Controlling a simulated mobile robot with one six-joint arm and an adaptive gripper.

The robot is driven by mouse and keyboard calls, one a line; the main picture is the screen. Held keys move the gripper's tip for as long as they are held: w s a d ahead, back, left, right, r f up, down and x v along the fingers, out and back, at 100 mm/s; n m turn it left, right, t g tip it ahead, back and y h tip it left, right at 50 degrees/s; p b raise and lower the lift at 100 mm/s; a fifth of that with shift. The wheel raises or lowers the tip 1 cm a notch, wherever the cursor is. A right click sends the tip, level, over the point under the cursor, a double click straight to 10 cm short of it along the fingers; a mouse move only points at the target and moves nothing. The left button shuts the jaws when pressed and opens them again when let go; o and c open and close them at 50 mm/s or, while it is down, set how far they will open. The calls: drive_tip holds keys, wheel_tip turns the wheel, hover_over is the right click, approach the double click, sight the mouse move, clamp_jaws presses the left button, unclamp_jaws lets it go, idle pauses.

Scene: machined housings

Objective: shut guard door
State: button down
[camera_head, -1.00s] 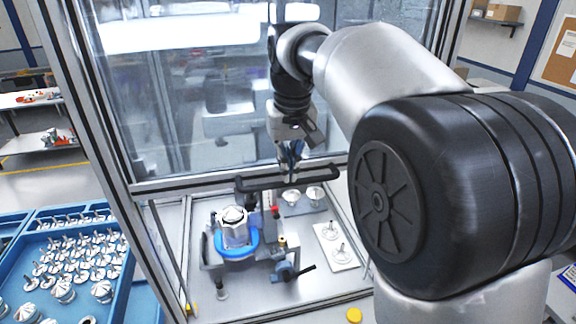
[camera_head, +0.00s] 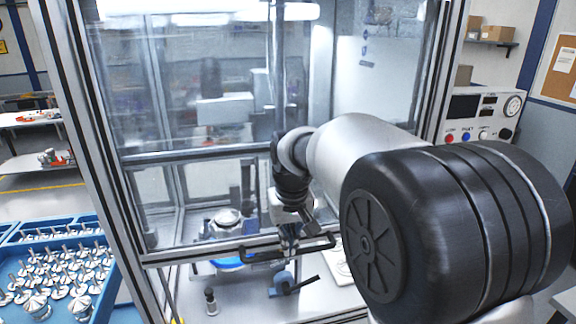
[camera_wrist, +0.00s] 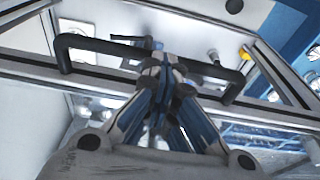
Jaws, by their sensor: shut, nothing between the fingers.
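The guard door (camera_head: 215,250) is a clear panel in a metal frame, standing partly lowered across the front of the machine. A gap shows under its bottom rail. A black bar handle (camera_head: 262,258) runs along that rail. My gripper (camera_head: 290,246) is shut and empty at the handle, near its middle. In the wrist view the handle (camera_wrist: 85,45) passes behind the shut fingertips (camera_wrist: 163,65). They look close to it or touching, but the exact contact is hidden.
A blue tray (camera_head: 112,290) of metal parts stands at left. A control panel (camera_head: 478,113) is at right.

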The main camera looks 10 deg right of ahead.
wheel_tip(320, 180, down, 32)
drive_tip(key=b, duration=1.5)
drive_tip(key=shift+f, duration=0.1)
wheel_tip(320, 180, up, 14)
drive_tip(key=s+p, duration=0.2)
drive_tip(key=p, duration=0.4)
drive_tip(key=shift+s, duration=0.2)
